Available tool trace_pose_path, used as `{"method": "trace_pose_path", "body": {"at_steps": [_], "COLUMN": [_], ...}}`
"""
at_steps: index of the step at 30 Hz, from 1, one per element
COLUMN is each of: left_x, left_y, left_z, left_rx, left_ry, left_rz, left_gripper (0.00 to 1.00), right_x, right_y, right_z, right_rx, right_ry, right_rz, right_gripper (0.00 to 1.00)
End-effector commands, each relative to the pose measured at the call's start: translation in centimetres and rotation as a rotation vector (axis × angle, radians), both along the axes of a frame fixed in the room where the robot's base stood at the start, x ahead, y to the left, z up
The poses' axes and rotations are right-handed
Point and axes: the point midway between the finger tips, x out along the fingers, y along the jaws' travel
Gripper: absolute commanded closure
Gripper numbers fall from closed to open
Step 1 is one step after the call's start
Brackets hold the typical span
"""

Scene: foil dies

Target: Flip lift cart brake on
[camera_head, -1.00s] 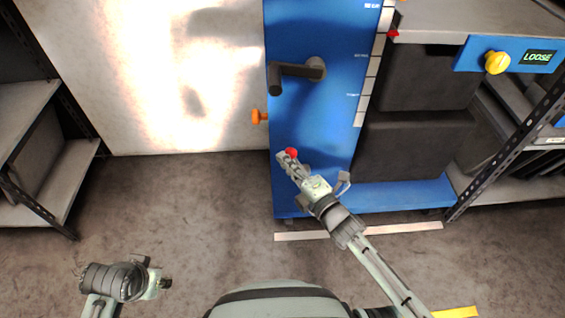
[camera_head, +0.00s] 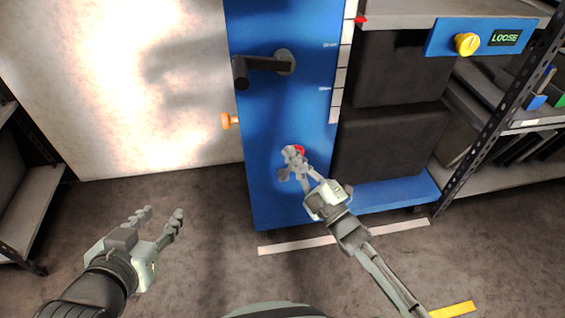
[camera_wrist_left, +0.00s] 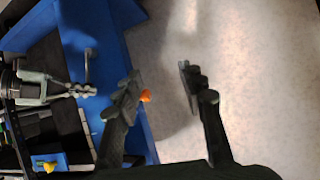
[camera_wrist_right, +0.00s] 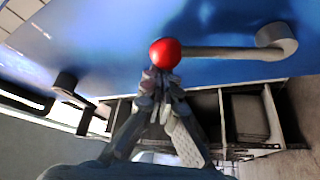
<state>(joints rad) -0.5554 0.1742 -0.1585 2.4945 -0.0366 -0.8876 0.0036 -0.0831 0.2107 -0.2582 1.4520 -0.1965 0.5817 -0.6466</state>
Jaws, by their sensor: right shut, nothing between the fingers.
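The lift cart has a blue column (camera_head: 265,115) with a red ball (camera_head: 299,150) low on its face. In the right wrist view the red ball (camera_wrist_right: 165,53) sits on the end of a grey lever (camera_wrist_right: 220,51), which runs to a round pivot at the right. My right gripper (camera_head: 291,160) is shut and empty, its fingertips right at the ball; I cannot tell whether they touch it. The lever is mostly hidden in the head view. My left gripper (camera_head: 162,213) is open and empty, left of the column. The display (camera_head: 505,38) reads LOOSE.
A black crank handle (camera_head: 262,65) and an orange knob (camera_head: 230,121) stick out from the column. A yellow knob (camera_head: 467,44) is beside the display. Dark bins (camera_head: 392,140) sit right of the column. Shelves (camera_head: 30,210) stand at left. The floor at front left is clear.

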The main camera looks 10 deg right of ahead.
Motion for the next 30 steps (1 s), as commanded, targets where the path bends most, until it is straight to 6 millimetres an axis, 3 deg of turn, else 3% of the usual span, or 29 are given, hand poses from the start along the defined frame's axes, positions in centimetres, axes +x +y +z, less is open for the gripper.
{"method": "trace_pose_path", "body": {"at_steps": [6, 15, 21, 30], "left_x": [2.1, 2.0, 1.7, 1.6], "left_y": [-4.4, -7.1, -7.6, -7.6], "left_z": [5.7, 11.7, 13.2, 13.5], "left_rx": [-0.129, -0.249, -0.28, -0.286], "left_ry": [-0.307, -0.566, -0.631, -0.643], "left_rz": [-0.077, -0.128, -0.138, -0.14], "left_gripper": [0.6, 0.6, 0.6, 0.6], "right_x": [0.0, 0.0, 0.0, 0.0], "right_y": [-1.7, -3.0, -3.3, -3.5], "right_z": [-0.7, -0.9, -1.0, -1.1], "right_rx": [0.144, 0.264, 0.294, 0.298], "right_ry": [0.0, 0.0, 0.001, 0.003], "right_rz": [-0.001, 0.0, -0.001, -0.003], "right_gripper": [1.0, 1.0, 1.0, 1.0]}}
